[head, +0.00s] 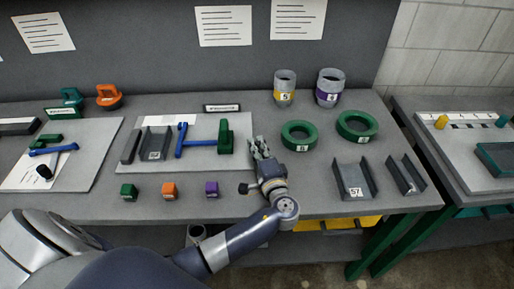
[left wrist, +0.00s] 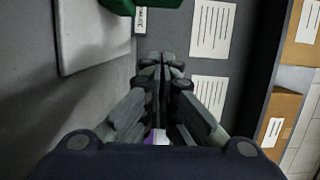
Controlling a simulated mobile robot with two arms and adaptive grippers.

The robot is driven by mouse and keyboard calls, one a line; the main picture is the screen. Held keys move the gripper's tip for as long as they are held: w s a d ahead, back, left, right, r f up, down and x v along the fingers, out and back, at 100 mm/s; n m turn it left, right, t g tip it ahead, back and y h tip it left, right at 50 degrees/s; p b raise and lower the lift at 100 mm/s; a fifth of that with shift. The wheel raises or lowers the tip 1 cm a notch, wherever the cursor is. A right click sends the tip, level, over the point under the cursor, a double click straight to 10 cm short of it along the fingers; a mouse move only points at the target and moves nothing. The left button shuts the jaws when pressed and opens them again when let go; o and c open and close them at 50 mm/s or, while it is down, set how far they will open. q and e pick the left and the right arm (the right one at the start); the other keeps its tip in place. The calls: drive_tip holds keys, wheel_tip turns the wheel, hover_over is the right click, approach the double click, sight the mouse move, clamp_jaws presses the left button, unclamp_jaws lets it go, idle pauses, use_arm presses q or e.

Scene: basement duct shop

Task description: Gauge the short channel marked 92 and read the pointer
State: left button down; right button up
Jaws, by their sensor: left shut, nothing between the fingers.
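A grey channel (head: 155,143) lies on a light board on the bench, its label too small to read. A channel labelled 57 (head: 353,181) and a narrower channel (head: 406,175) with an unreadable label stand at the right. A blue and green tool (head: 203,141), perhaps the gauge, lies on the board beside the first channel; no pointer reading is legible. My left gripper (head: 261,145) is shut and empty, just right of the tool's green end; its closed fingers (left wrist: 163,70) show in the left wrist view. My right gripper is in neither view.
Two green rings (head: 299,135) lie right of my left gripper. Yellow-banded (head: 285,88) and purple-banded (head: 329,88) duct pieces stand behind. A second board (head: 83,170) with tools lies left. Another table (head: 460,170) stands right.

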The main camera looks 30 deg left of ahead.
sight(227, 134)
use_arm(q)
drive_tip(key=p+x, duration=0.1)
drive_tip(key=x, duration=0.5)
drive_tip(key=shift+r, duration=0.15)
drive_tip(key=s+a+p, duration=0.2)
drive_tip(key=shift+s+a, duration=0.1)
drive_tip(key=shift+a, duration=0.2)
drive_tip(key=shift+s+a, duration=0.2)
drive_tip(key=shift+a, duration=0.05)
drive_tip(key=shift+s+a, duration=0.45)
drive_tip(key=shift+a, duration=0.35)
drive_tip(key=shift+s+a, duration=0.5)
drive_tip(key=shift+a, duration=0.3)
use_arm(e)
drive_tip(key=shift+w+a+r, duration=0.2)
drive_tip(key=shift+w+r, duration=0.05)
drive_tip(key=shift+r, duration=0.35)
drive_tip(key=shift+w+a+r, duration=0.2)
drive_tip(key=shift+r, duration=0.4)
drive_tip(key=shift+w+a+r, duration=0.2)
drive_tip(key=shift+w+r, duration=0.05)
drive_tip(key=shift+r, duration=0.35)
use_arm(q)
drive_tip(key=shift+w+d+f, duration=0.1)
drive_tip(key=shift+f, duration=0.15)
